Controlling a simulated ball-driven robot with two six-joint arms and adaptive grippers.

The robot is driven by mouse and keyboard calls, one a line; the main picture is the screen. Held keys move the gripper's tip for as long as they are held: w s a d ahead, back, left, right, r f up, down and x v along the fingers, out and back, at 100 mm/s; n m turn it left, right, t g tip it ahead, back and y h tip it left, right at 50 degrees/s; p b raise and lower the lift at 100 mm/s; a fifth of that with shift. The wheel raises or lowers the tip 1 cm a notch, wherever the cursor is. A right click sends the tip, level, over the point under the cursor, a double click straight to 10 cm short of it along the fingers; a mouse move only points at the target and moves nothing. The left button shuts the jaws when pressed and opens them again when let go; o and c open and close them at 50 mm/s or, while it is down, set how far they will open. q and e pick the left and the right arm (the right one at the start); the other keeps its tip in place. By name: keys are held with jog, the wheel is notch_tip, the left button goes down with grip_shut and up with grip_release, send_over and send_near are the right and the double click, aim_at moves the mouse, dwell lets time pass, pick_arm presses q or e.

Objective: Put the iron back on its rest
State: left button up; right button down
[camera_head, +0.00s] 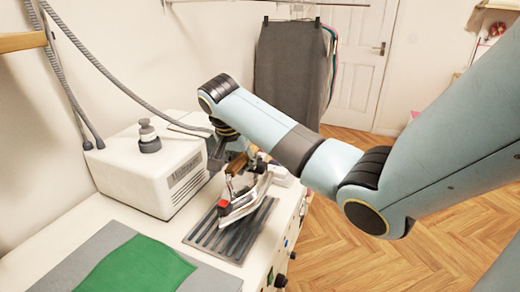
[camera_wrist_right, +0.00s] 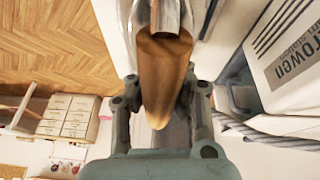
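The iron (camera_head: 247,203), metal with a brown wooden handle and a red spot near one end, is at the rest in the head view. The rest (camera_head: 217,241) is a dark ribbed plate on the white table. The iron is over the rest's far part; I cannot tell whether it touches. My right gripper (camera_head: 236,164) comes down on the handle from above. In the right wrist view the brown handle (camera_wrist_right: 164,80) lies between the two fingers (camera_wrist_right: 162,98), which look closed on it. The iron's underside is hidden. My left gripper is not in view.
A white steam unit (camera_head: 150,172) with a grey hose stands behind the rest, against the wall. A green cloth (camera_head: 135,268) lies on a grey mat at the front left. Dark clothes (camera_head: 288,70) hang at the back. The wooden floor is open on the right.

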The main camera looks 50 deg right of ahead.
aim_at(238, 183)
jog(key=shift+w+a+f, duration=0.4)
jog(key=shift+w+a, duration=0.15)
jog(key=shift+a, duration=0.2)
jog(key=shift+f+p, duration=0.35)
jog(key=shift+f, duration=1.65)
jog(key=c, duration=1.9)
grip_release()
jog(key=shift+s+f, duration=0.15)
jog(key=shift+s, duration=0.05)
jog(key=o, duration=0.5)
jog(key=shift+o, duration=0.2)
jog(key=v, duration=1.2)
jog(key=shift+s, duration=0.1)
